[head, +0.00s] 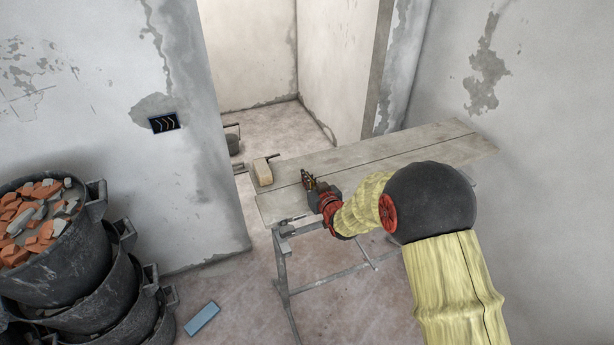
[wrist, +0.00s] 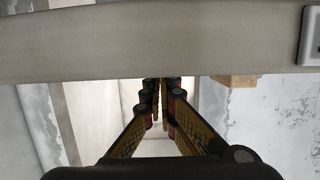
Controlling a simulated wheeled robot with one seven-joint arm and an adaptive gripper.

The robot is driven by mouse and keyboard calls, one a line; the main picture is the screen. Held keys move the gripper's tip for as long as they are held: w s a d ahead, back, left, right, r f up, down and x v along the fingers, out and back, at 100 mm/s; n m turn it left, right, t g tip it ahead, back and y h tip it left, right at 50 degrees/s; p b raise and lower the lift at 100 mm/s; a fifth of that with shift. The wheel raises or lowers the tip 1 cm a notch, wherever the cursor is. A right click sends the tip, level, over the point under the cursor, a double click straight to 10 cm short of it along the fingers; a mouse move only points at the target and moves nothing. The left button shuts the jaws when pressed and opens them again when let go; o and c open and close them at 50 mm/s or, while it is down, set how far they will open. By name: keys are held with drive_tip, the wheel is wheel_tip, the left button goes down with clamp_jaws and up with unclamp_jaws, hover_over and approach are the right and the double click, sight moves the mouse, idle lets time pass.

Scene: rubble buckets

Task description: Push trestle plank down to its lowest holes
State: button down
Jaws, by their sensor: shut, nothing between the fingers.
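The trestle plank (head: 420,146) is a long grey board with a dark lengthwise seam, lying across metal trestle legs (head: 281,265). My gripper (head: 306,178) is over the plank's left part in the head view. It looks close to the plank's top, but I cannot tell whether it touches. In the wrist view the fingers (wrist: 160,84) are together with nothing between them. Their tips meet the lower edge of a broad grey band (wrist: 150,42), which looks like the plank. The trestle's holes are not visible, and my arm hides part of the plank and stand.
Stacked black buckets (head: 70,275) with rubble stand at left. A blue block (head: 202,318) is on the floor. A small dark bucket (head: 232,144) stands in the doorway. Walls flank the doorway.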

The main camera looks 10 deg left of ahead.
wheel_tip(320, 180, down, 8)
drive_tip(key=b, duration=0.5)
drive_tip(key=shift+f+b, duration=0.2)
drive_tip(key=shift+b, duration=0.2)
drive_tip(key=shift+r, duration=0.15)
